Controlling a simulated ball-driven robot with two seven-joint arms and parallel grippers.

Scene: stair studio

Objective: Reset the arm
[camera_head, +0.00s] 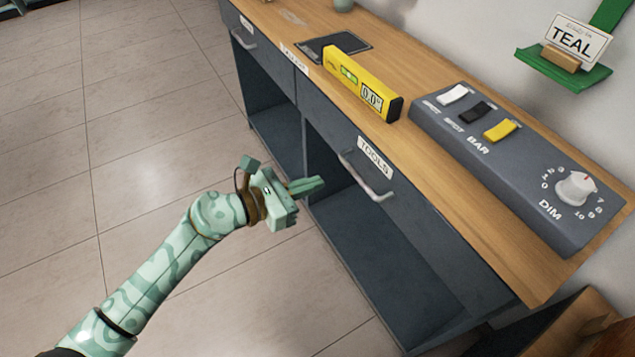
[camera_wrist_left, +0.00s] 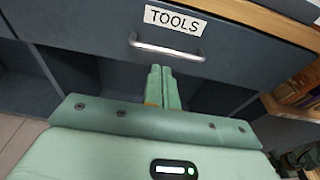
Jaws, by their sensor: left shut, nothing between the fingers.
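My left arm comes in from the lower left in the head view. Its gripper (camera_head: 306,186) is in front of the desk, left of the metal handle (camera_head: 367,177) of the drawer labelled TOOLS (camera_head: 375,155). In the left wrist view the two green fingers (camera_wrist_left: 161,86) are together with nothing between them. They point at the desk front just below the handle (camera_wrist_left: 166,48), and I see no clear contact. The drawer looks shut. My right gripper is not in view.
The wooden desk top (camera_head: 440,214) carries a yellow level (camera_head: 362,83), a dark pad (camera_head: 333,47) and a grey switch panel (camera_head: 513,167) with a DIM knob (camera_head: 575,188). A green wall shelf (camera_head: 565,70) holds a TEAL card (camera_head: 572,42). The tiled floor (camera_head: 150,140) on the left is clear.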

